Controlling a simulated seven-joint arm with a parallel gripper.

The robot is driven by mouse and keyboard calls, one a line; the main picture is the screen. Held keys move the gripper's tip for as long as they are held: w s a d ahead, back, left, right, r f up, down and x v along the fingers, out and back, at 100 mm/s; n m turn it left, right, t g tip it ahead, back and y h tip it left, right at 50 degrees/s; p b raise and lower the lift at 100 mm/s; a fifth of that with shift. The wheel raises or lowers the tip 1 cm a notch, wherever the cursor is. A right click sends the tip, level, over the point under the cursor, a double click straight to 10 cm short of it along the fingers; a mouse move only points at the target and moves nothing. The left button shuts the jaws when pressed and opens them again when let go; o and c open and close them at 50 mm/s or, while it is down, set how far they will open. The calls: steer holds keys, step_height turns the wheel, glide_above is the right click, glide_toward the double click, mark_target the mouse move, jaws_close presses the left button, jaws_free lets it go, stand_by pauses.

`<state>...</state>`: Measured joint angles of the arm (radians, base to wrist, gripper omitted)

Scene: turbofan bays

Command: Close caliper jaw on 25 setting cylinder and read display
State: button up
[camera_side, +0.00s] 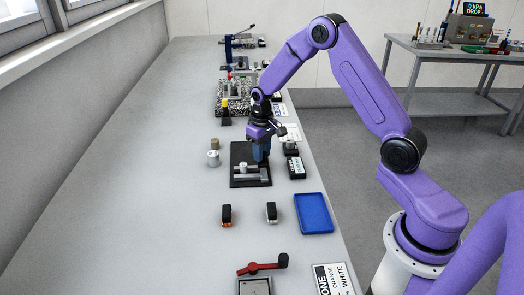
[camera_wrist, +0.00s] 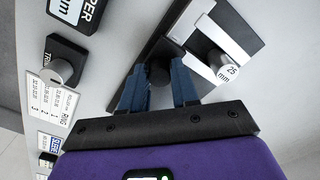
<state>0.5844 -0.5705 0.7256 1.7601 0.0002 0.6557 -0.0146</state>
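The caliper fixture (camera_side: 238,182) is a dark base with light metal jaws (camera_wrist: 238,32), lying on the bench. The 25 mm setting cylinder (camera_wrist: 225,66) is light-topped and stands between the jaws; it also shows in the side view (camera_side: 243,168). A gap to the cylinder is hard to judge. My gripper (camera_wrist: 160,82) points down at the fixture, its blue fingers on both sides of a dark knob (camera_wrist: 160,73), seemingly touching it. In the side view my gripper (camera_side: 262,160) hides the knob. The display box (camera_side: 297,168) is beside the fixture; its label (camera_wrist: 75,10) is partly cut off.
A blue tray (camera_side: 314,213) and two small dark blocks (camera_side: 226,215) (camera_side: 271,212) lie nearer the camera. Metal cylinders (camera_side: 213,158) stand left of the fixture. A knobbed box (camera_wrist: 64,68) sits near the display. The bench's left side is clear.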

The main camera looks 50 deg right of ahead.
steer(key=shift+o, duration=1.2)
step_height(320, 180, up, 18)
steer(key=shift+f, duration=0.25)
